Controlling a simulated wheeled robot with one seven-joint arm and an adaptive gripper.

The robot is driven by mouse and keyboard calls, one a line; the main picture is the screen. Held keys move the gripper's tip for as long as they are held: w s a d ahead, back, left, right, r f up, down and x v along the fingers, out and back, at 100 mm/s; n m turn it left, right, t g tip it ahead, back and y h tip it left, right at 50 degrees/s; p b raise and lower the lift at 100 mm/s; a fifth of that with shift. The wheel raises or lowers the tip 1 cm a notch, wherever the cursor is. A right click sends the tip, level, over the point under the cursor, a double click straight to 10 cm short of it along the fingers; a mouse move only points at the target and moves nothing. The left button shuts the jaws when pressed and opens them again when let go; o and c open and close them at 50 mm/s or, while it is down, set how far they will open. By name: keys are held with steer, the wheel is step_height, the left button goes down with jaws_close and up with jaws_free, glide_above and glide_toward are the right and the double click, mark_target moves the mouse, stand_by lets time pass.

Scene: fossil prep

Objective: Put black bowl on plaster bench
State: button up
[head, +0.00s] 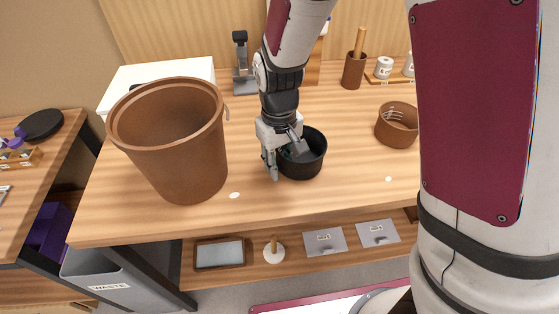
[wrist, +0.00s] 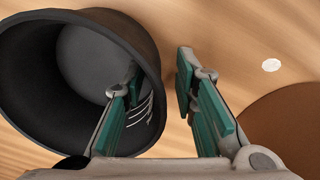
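The black bowl (head: 315,167) stands upright on a wooden bench (head: 350,185); in the wrist view the bowl (wrist: 40,75) fills the left side, and its inside looks empty apart from some white lines on the wall. My gripper (head: 284,160) is at the bowl's left side, pointing down. In the wrist view my gripper (wrist: 160,88) is open, with one finger inside the bowl and the other outside, and the bowl's wall between them. A gap shows between the wall and the outer finger. No label shows which bench is the plaster bench.
A tall brown bucket (head: 175,145) stands close left of my gripper. A brown bowl (head: 397,125) is to the right. A brown holder (head: 353,71) and white jars (head: 384,67) are at the back. Another bench (head: 35,165) is at far left. A shelf (head: 285,268) below holds small items.

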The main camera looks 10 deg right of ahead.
step_height(320, 180, up, 12)
steer(key=shift+r+p, duration=0.25)
steer(key=shift+p, duration=0.1)
steer(key=s+d+r+m+t, duration=0.2)
steer(key=s+d+r, duration=0.3)
steer(key=s, duration=0.4)
steer(key=s+d+r+m+t, duration=0.2)
steer(key=s+d+r, duration=0.3)
steer(key=s+d, duration=0.2)
steer(key=shift+s+d+m, duration=0.3)
steer(key=shift+s+d, duration=0.05)
steer(key=shift+s, duration=0.7)
